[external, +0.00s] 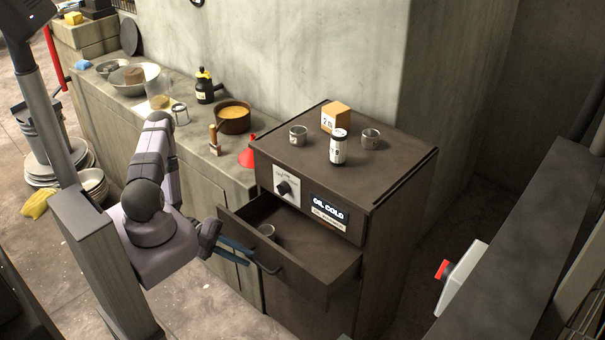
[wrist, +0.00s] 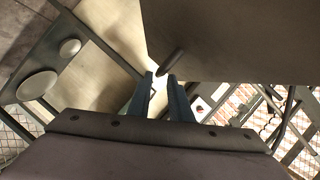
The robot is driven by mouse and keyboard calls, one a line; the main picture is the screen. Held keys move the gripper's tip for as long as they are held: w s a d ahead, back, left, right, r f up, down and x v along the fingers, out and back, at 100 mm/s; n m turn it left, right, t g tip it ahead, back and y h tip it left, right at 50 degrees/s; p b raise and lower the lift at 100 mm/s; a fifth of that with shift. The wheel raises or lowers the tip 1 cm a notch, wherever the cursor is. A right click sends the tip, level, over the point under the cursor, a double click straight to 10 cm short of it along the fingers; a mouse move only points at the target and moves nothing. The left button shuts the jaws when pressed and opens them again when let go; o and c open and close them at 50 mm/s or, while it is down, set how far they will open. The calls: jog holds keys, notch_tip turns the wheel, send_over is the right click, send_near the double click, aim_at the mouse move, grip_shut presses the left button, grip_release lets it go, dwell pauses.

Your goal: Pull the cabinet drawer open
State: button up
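The brown cabinet (external: 385,215) stands right of centre in the external view. Its drawer (external: 322,262) is pulled well out, and a small metal cup (external: 267,231) sits inside. A dark bar handle (external: 262,268) is on the drawer front. My gripper (external: 250,255) is at the handle, with its blue fingers pointing toward it. In the wrist view, the two fingers (wrist: 163,80) are apart with a visible gap. The handle's dark end (wrist: 171,62) shows at the fingertips, by the drawer's dark panel (wrist: 230,40). I cannot tell whether the fingers touch the handle.
On the cabinet top stand metal cups (external: 298,135), a white can (external: 339,147) and an orange-tan box (external: 335,117). A long counter (external: 110,112) with bowls, a bottle and a brown pot (external: 233,118) runs along the wall. A dark surface (external: 520,240) lies at the right.

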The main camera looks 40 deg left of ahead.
aim_at(258, 262)
jog(key=shift+b+x, duration=0.6)
jog(key=shift+x, duration=2.25)
grip_shut()
